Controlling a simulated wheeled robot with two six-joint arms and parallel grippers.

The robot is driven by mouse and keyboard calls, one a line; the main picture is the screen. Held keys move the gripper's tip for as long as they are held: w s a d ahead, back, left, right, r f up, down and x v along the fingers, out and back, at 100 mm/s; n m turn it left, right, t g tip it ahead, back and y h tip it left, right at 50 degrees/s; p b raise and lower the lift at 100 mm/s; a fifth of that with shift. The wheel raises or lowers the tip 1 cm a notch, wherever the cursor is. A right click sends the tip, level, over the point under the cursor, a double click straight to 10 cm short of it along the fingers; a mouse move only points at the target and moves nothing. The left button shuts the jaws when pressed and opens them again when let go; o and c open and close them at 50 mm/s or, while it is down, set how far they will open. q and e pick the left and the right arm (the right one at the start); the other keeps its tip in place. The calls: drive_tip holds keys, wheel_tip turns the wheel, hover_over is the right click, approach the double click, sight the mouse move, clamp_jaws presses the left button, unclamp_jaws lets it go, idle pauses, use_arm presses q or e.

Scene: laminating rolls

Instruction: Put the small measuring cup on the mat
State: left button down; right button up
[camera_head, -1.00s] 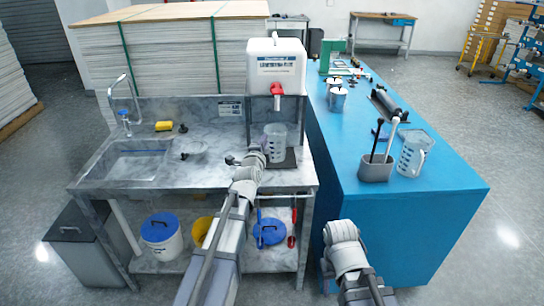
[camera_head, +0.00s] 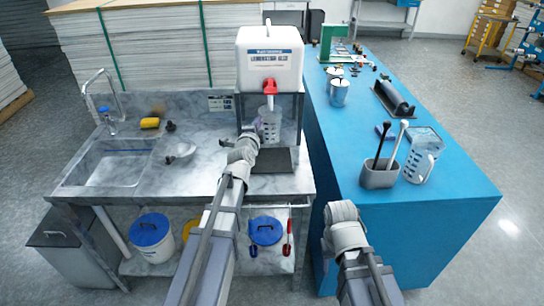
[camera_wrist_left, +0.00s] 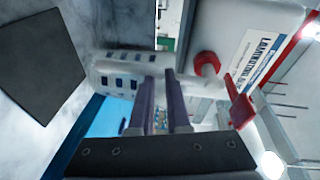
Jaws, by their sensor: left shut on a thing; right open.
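The small measuring cup (camera_head: 270,126), clear with dark window-like marks, is held upright under the red tap (camera_head: 269,87), above the dark mat (camera_head: 273,161). My left gripper (camera_head: 257,137) is shut on the cup; its fingertips are hard to make out in the head view. In the left wrist view the two fingers (camera_wrist_left: 160,85) reach to the cup (camera_wrist_left: 122,72), and the mat (camera_wrist_left: 38,62) lies bare at left. The red tap (camera_wrist_left: 207,63) is close by the cup. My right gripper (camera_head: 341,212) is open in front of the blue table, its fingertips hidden.
A white tank (camera_head: 268,55) stands on a rack behind the mat. The blue table (camera_head: 350,150) at right holds a grey holder (camera_head: 379,174) and a larger jug (camera_head: 418,165).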

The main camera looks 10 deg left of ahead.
use_arm(q)
wheel_tip(320, 180, down, 10)
drive_tip(key=b, duration=1)
use_arm(e)
wheel_tip(320, 180, down, 10)
use_arm(q)
drive_tip(key=shift+f, duration=0.1)
drive_tip(key=c, duration=0.9)
unclamp_jaws()
use_arm(e)
drive_tip(key=shift+f, duration=0.15)
